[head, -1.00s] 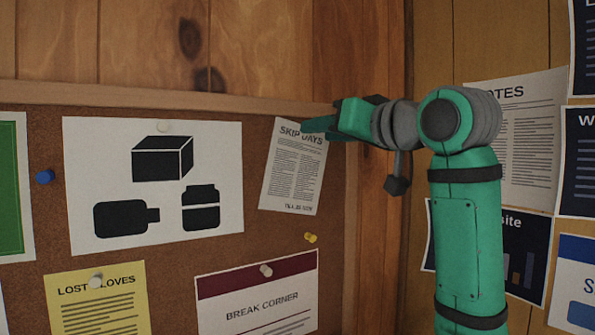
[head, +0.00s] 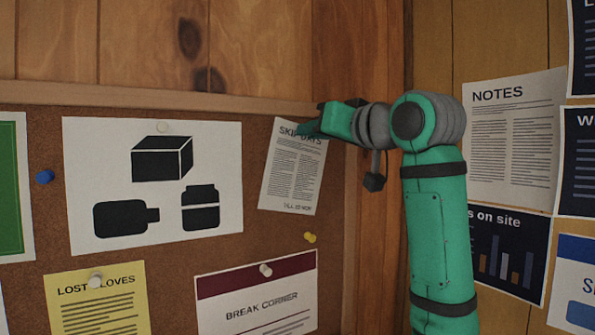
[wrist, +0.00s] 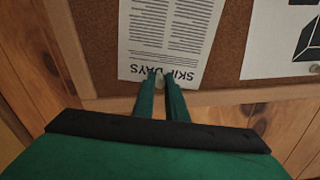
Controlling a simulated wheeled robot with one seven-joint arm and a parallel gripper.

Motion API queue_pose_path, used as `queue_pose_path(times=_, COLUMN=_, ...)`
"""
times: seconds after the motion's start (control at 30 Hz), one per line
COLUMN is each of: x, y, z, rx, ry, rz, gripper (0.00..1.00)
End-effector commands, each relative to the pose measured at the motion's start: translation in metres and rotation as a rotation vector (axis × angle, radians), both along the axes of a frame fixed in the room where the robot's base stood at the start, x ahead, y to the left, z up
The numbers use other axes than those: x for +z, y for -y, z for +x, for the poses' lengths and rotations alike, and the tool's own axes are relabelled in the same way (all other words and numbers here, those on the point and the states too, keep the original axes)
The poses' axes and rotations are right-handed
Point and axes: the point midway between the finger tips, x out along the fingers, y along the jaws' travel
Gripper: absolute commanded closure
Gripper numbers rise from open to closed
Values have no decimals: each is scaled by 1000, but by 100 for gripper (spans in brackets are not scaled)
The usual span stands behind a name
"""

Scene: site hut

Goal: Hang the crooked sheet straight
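The crooked sheet (head: 293,172), a white page headed SKIP DAYS, hangs on the cork board with its top leaning to the right. It also shows upside down in the wrist view (wrist: 165,35). My gripper (head: 302,130) is at its top edge and covers part of the heading. In the wrist view my gripper's two fingers (wrist: 160,82) stand close together, one on each side of a pale pin (wrist: 159,80) at the sheet's top. I cannot tell whether they touch the pin. The pin is hidden in the head view.
The picture sheet (head: 225,140) hangs left of the crooked sheet. The BREAK CORNER sheet (head: 257,309) and a yellow pin (head: 310,238) are below. The board's wooden frame (head: 350,230) is close on the right. A NOTES sheet (head: 513,140) hangs on the side wall.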

Motion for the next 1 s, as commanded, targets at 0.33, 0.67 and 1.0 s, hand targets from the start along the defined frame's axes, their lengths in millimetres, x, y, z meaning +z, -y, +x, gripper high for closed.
queue_pose_path(times=0.33, x=-1, y=-1, z=1, rx=2, ry=-2, rz=-2, gripper=100)
queue_pose_path(times=0.67, x=-1, y=1, z=-1, rx=1, ry=-3, rz=-1, gripper=100)
queue_pose_path(times=1.0, x=-1, y=8, z=-11, rx=0, ry=-2, rz=-1, gripper=100)
